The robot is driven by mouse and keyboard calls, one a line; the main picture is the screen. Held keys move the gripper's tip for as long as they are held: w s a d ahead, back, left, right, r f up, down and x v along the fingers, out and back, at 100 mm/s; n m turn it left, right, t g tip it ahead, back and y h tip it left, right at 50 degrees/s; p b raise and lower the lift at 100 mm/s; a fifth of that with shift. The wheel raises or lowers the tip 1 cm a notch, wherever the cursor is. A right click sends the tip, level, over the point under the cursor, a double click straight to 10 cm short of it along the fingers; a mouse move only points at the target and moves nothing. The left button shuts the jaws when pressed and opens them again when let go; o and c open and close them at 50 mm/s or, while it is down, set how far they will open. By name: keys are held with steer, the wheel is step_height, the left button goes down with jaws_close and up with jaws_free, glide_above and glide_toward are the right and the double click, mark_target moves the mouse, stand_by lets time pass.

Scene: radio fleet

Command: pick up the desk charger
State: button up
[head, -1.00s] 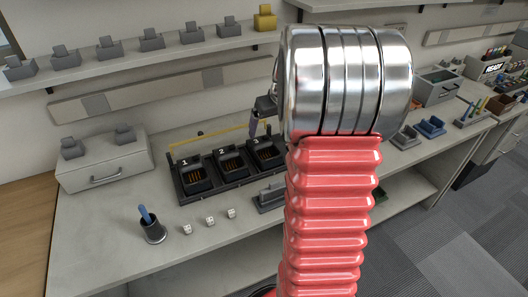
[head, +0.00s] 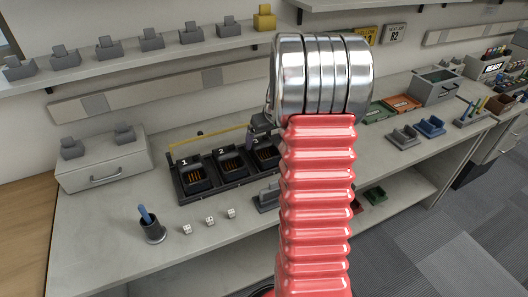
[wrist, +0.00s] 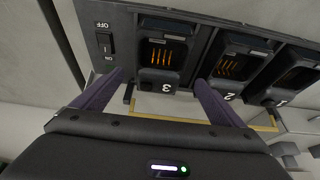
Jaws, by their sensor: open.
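A black charger rack (head: 185,198) with numbered bays 1, 2 and 3 stands on the bench left of my red arm. Its bays show orange contacts; it also shows in the wrist view (wrist: 112,14). Which thing is the desk charger is not clear; small grey cradles such as one on the bench (head: 267,197) and a blue one (head: 431,126) are also in view. My gripper (wrist: 161,82) is open and empty, its two purple fingers on either side of bay 3 in the wrist view. In the head view it is mostly hidden behind my arm.
Grey cradles and a yellow one (head: 265,18) stand on the wall shelf (head: 130,62). A drawer box (head: 105,165), a pen cup (head: 153,230) and white dice (head: 209,221) are on the left. Green and orange trays (head: 403,103) lie right of my arm.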

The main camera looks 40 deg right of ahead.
mark_target(264, 147)
steer(key=shift+x, duration=2.65)
steer(key=shift+s, duration=0.2)
steer(key=shift+c, duration=0.4)
steer(key=c, duration=1.3)
steer(key=shift+r, duration=0.1)
step_height(264, 147, up, 10)
steer(key=shift+f, duration=0.1)
